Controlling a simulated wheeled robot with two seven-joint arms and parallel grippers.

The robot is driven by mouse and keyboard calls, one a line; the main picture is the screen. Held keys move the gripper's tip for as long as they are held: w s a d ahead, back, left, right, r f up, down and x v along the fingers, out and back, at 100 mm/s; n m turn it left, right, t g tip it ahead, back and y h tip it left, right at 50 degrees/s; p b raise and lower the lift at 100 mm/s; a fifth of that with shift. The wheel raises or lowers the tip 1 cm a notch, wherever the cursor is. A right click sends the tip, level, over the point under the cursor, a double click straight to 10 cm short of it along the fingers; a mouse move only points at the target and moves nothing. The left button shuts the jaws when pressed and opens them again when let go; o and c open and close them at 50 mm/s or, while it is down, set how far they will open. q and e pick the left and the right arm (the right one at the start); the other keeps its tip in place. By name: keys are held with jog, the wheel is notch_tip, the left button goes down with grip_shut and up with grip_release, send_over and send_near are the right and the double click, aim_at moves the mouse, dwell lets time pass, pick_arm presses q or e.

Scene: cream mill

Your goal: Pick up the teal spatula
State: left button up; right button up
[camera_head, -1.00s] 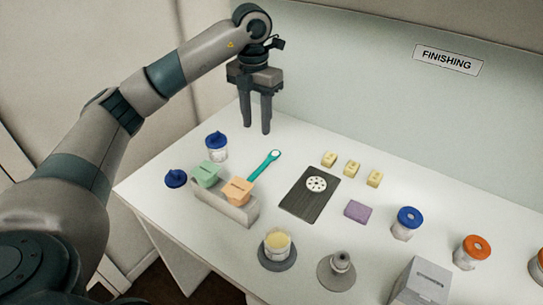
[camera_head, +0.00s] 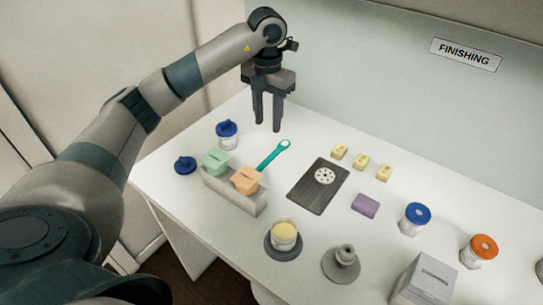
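The teal spatula (camera_head: 273,154) lies on the white table, its ringed end pointing to the back right. Its other end reaches toward the grey holder (camera_head: 236,196) and is partly hidden behind the orange block. My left gripper (camera_head: 267,126) points down above the table, just behind the spatula's ringed end. Its two fingers are apart with nothing between them. It does not touch the spatula. My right gripper is not in view.
A green block (camera_head: 214,161) and an orange block (camera_head: 246,180) sit in the holder. A blue-lidded jar (camera_head: 227,136) and a blue lid (camera_head: 185,165) stand left. A dark board (camera_head: 315,195) lies right of the spatula.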

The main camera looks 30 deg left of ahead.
pick_arm(q)
jog(key=p, duration=0.3)
send_over(268, 159)
notch_tip(268, 159, down, 8)
jog(key=shift+s+d+r, duration=0.1)
jog(key=shift+r, duration=0.05)
jog(key=shift+f, duration=0.45)
jog(key=shift+f+p, duration=0.4)
jog(key=shift+p, duration=0.15)
notch_tip(268, 159, down, 4)
jog(key=shift+r+p, duration=0.15)
jog(key=shift+p, duration=0.9)
jog(key=shift+f, duration=0.35)
jog(key=shift+c, duration=0.6)
grip_shut()
